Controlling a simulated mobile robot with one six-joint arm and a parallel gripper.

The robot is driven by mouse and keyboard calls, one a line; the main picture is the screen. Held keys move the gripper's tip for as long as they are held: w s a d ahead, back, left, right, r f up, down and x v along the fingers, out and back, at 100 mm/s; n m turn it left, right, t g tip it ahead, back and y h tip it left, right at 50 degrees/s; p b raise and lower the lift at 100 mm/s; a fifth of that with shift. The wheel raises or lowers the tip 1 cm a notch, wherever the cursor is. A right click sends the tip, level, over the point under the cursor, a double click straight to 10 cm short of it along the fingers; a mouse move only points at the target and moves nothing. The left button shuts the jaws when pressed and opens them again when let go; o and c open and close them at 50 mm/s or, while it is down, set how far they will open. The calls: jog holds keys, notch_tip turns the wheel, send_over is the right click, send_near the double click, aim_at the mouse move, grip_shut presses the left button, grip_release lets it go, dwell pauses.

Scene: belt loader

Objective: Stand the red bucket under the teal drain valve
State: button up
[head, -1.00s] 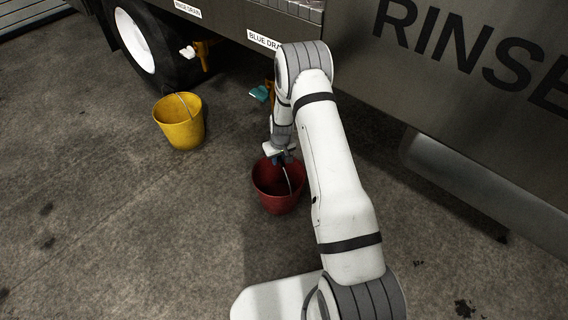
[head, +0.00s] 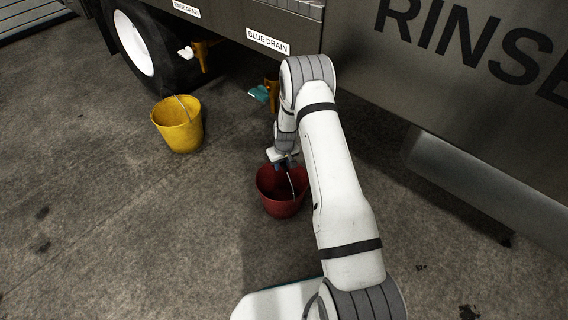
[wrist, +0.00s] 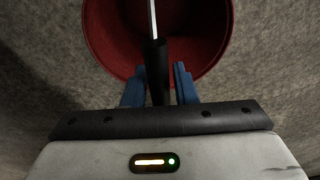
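The red bucket (head: 268,200) is upright in the head view, nearer to me than the teal drain valve and a little to its right, not under it. I cannot tell whether its base touches the floor. My gripper (head: 285,163) is above the bucket. In the wrist view, my gripper's blue fingers (wrist: 160,82) are on either side of the black grip (wrist: 157,65) of the bucket's handle and look shut on it. The bucket's red rim (wrist: 220,50) shows beyond.
A yellow bucket (head: 177,132) stands on the concrete at the left, below the white-handled valve (head: 186,53) marked RINSE DRAIN. A wheel (head: 136,45) is behind it. The vehicle's side panel (head: 440,90) overhangs the valves. The floor around the red bucket is clear.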

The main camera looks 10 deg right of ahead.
jog(key=shift+o, duration=1.3)
jog(key=shift+r, duration=0.15)
jog(key=r+p, duration=0.1)
jog(key=r, duration=0.1)
jog(key=r+p, duration=0.1)
jog(key=r, duration=0.2)
jog(key=s+r+p, duration=0.1)
jog(key=r, duration=0.1)
jog(key=shift+d+r, duration=0.15)
jog(key=shift+r, duration=0.1)
jog(key=shift+s, duration=0.1)
